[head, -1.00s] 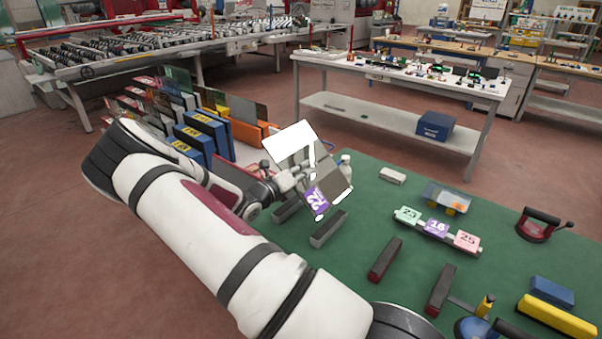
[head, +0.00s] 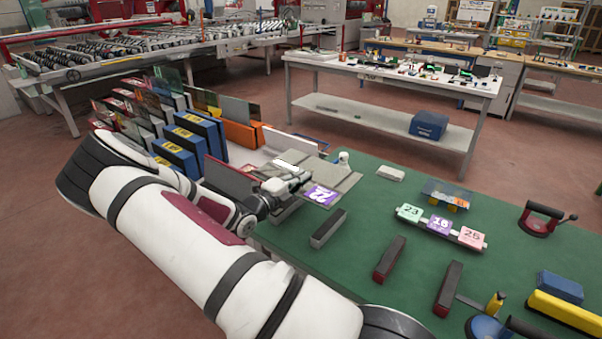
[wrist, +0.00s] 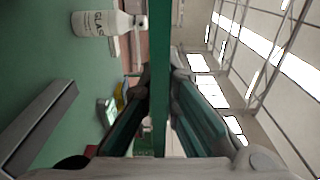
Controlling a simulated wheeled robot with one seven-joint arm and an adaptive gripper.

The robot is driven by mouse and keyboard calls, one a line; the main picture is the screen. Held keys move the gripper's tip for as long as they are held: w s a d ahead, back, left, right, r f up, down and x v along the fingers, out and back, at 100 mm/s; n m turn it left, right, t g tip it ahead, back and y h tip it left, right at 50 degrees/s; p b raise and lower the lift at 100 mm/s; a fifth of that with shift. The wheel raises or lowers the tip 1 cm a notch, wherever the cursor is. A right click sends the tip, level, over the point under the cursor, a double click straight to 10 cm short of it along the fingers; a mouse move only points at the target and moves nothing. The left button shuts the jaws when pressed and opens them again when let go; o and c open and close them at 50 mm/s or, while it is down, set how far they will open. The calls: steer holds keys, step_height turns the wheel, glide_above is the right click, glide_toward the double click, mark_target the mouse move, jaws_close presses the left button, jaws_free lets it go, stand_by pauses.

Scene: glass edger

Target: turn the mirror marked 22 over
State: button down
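The mirror marked 22 (head: 347,182) is held close to level above the left end of the green table. Its purple label with a white 22 faces up at the near corner. In the wrist view the mirror (wrist: 160,60) shows edge-on as a thin green band. My gripper (head: 286,183) is shut on the mirror's left side. In the wrist view the gripper's fingers (wrist: 160,120) lie on both sides of the pane. The mirror's underside is hidden in the head view.
A grey bar (head: 328,228) and dark red bars (head: 389,259) lie on the green table (head: 410,210). A white bottle (head: 343,158) stands behind the mirror; it also shows in the wrist view (wrist: 97,23). Blue racks with panes (head: 180,158) stand behind my arm.

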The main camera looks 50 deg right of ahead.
steer(key=shift+a+f+b, duration=0.4)
steer(key=shift+f+b, duration=0.4)
steer(key=shift+f, duration=1.6)
steer(key=shift+a+f+b, duration=0.35)
steer(key=shift+f+b, duration=0.5)
steer(key=shift+f, duration=1.6)
steer(key=shift+a+f+b, duration=0.4)
steer(key=shift+f+b, duration=0.4)
steer(key=shift+f, duration=1.6)
steer(key=shift+f, duration=0.45)
steer(key=c, duration=1.7)
jaws_free()
steer(key=shift+f, duration=0.1)
steer(key=a, duration=1.2)
steer(key=shift+s, duration=0.3)
